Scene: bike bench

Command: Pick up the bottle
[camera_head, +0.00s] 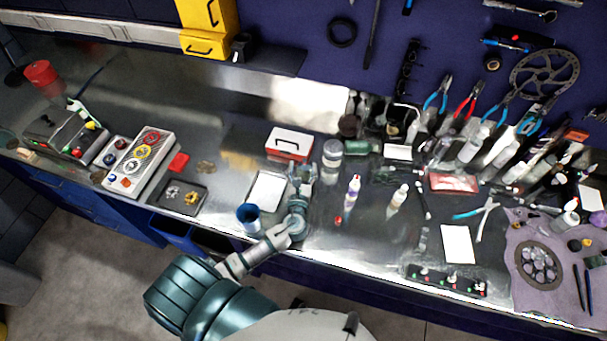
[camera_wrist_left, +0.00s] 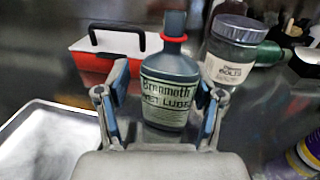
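A dark grey bottle (camera_wrist_left: 167,88) with a red collar and a pale label reading "wet lube" stands upright on the metal bench in the left wrist view. My left gripper (camera_wrist_left: 161,95) is open, with one finger on each side of the bottle and a visible gap to it on the left. I cannot tell whether the right finger touches it. In the head view my left gripper (camera_head: 302,182) reaches over the front part of the bench and largely hides this bottle. My right gripper is not in view.
A red and white box (camera_head: 289,144) and a lidded jar (camera_head: 332,152) stand just behind. A white tray (camera_head: 267,189) and a blue cup (camera_head: 248,216) are to the left. A purple-labelled bottle (camera_head: 353,191) and a white bottle (camera_head: 398,198) stand to the right.

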